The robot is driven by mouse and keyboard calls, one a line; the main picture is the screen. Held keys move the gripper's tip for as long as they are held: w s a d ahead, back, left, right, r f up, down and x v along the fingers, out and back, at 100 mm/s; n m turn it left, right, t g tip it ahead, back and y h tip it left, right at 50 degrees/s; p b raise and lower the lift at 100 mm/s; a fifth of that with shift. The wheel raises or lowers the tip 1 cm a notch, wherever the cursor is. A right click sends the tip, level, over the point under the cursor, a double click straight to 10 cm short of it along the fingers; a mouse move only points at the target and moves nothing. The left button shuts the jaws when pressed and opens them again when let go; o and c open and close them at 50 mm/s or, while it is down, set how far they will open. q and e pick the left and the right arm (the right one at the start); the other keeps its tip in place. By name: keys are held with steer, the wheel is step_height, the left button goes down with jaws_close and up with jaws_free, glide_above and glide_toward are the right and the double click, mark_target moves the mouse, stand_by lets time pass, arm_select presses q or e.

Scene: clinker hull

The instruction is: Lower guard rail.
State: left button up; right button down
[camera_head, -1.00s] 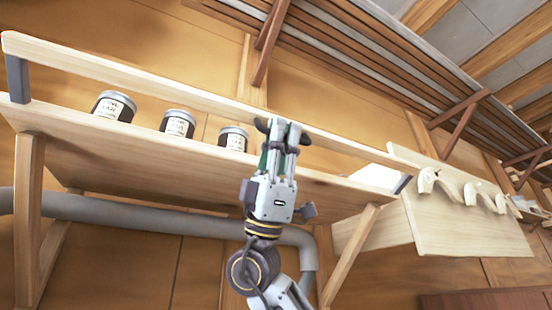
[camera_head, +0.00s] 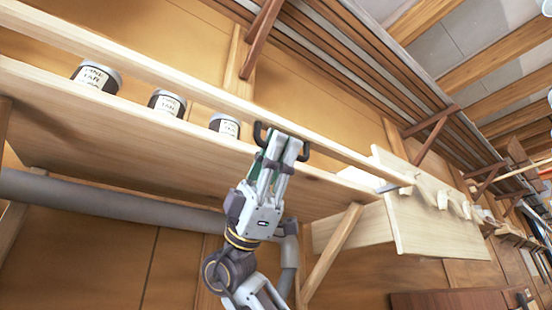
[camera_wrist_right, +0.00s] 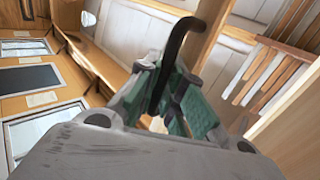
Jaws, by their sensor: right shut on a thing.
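The guard rail (camera_head: 190,92) is a long pale wooden bar running along the front of a wooden shelf (camera_head: 110,130), above the shelf's front edge. A dark handle (camera_head: 262,132) is on the rail. My right gripper (camera_head: 282,146) is at this handle from below, shut on it. In the right wrist view the curved black handle (camera_wrist_right: 178,55) passes between the green-padded fingers. A dark bracket (camera_head: 387,188) shows at the rail's right end; its left end is out of view. My left gripper is not in view.
Several dark labelled jars (camera_head: 167,103) stand on the shelf behind the rail. A grey pipe (camera_head: 110,197) runs under the shelf. A board with pale hooks (camera_head: 430,190) is at the right. A slatted rack (camera_head: 340,65) hangs above.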

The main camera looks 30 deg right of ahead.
steer(key=shift+w+f, duration=0.25)
steer(key=shift+f, duration=0.25)
steer(key=shift+w+a+f, duration=0.1)
steer(key=shift+a+f, duration=0.05)
steer(key=c, duration=1.8)
jaws_free()
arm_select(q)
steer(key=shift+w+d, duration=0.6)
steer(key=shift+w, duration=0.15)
arm_select(e)
steer(key=v, duration=1.2)
steer(key=shift+w, duration=0.1)
